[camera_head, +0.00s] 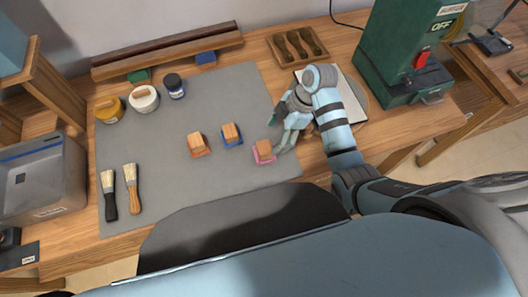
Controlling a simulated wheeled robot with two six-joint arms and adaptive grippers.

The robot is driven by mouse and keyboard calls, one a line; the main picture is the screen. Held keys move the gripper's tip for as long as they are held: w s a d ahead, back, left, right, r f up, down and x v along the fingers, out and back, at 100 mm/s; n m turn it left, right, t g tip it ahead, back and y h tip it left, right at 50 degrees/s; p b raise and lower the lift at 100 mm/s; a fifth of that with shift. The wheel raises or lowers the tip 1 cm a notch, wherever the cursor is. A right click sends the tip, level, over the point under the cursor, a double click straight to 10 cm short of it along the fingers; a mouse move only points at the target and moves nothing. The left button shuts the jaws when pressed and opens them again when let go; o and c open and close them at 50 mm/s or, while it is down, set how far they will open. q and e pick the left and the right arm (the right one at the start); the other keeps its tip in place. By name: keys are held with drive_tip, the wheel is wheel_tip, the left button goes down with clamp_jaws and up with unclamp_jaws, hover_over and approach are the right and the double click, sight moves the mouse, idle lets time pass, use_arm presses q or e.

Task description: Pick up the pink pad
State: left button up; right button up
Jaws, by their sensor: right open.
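The pink pad (263,158) lies on the grey mat (190,105), with a brown block-shaped top. It is the rightmost of three similar pads in a loose row. My right gripper (280,137) is just to the right of and slightly beyond the pink pad, with its fingers open and pointing left. One finger is close beside the pad; I cannot tell whether it touches. Nothing shows between the fingers. My left gripper is not in view.
A green machine (405,50) stands at the right. The mat's middle is clear.

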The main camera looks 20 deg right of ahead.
sight(265, 147)
drive_tip(key=x, duration=0.3)
drive_tip(key=a+x, duration=0.1)
drive_tip(key=x, duration=0.3)
drive_tip(key=shift+s+r, duration=0.15)
drive_tip(key=c, duration=1.2)
